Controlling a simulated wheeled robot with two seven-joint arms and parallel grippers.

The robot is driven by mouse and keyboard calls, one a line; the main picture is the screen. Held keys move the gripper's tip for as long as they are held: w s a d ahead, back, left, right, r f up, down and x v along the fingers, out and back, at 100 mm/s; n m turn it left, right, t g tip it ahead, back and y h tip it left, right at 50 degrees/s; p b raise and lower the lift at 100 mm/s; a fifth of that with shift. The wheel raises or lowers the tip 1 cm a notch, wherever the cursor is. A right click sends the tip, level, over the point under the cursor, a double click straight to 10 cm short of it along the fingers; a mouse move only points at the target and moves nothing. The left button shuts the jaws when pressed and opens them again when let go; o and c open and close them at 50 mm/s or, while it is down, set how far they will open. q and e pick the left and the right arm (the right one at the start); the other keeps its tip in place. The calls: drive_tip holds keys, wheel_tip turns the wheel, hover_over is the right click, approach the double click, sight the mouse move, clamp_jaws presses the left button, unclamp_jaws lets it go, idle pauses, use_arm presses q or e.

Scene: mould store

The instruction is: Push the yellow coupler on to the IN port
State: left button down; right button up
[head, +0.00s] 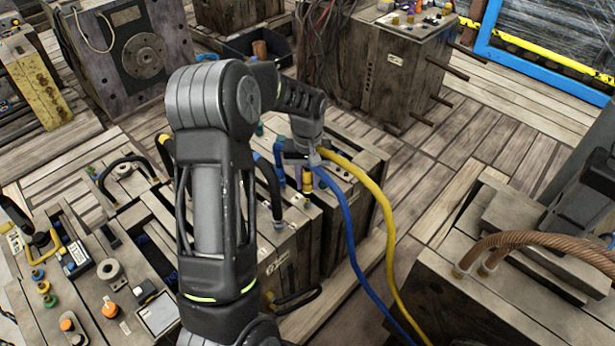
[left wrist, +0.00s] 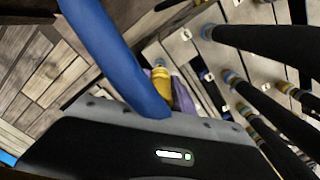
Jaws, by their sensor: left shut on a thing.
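My left gripper (head: 303,164) is over the top of a wooden-sided mould block (head: 345,235) in the head view. It is shut on the yellow coupler (left wrist: 160,80), which shows small beyond the gripper body in the left wrist view. A yellow hose (head: 372,190) and a blue hose (head: 348,225) run from near the gripper down to the right. The blue hose (left wrist: 115,50) crosses in front of the wrist camera and hides part of the grip. I cannot read any IN label, and whether the coupler touches a port cannot be told.
Several black hoses (left wrist: 270,45) with coloured collars stand close by in the left wrist view. A bench (head: 75,225) with small parts is at the left. A brown hose (head: 530,238) arches over a block at the right. Plank floor (head: 450,130) is clear behind.

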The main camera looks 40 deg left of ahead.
sight(307, 201)
use_arm(q)
drive_tip(key=shift+f+b, duration=0.9)
drive_tip(key=shift+f, duration=0.95)
drive_tip(key=shift+f, duration=0.4)
drive_tip(key=shift+f+b, duration=0.35)
drive_tip(key=shift+b, duration=0.05)
drive_tip(key=shift+f+b, duration=0.45)
drive_tip(key=shift+f, duration=0.35)
idle(2.0)
drive_tip(key=c, duration=1)
unclamp_jaws()
drive_tip(key=shift+c, duration=0.2)
wheel_tip(307, 201, up, 8)
drive_tip(key=shift+f+p, duration=0.1)
drive_tip(key=shift+p, duration=0.3)
drive_tip(key=shift+s, duration=0.1)
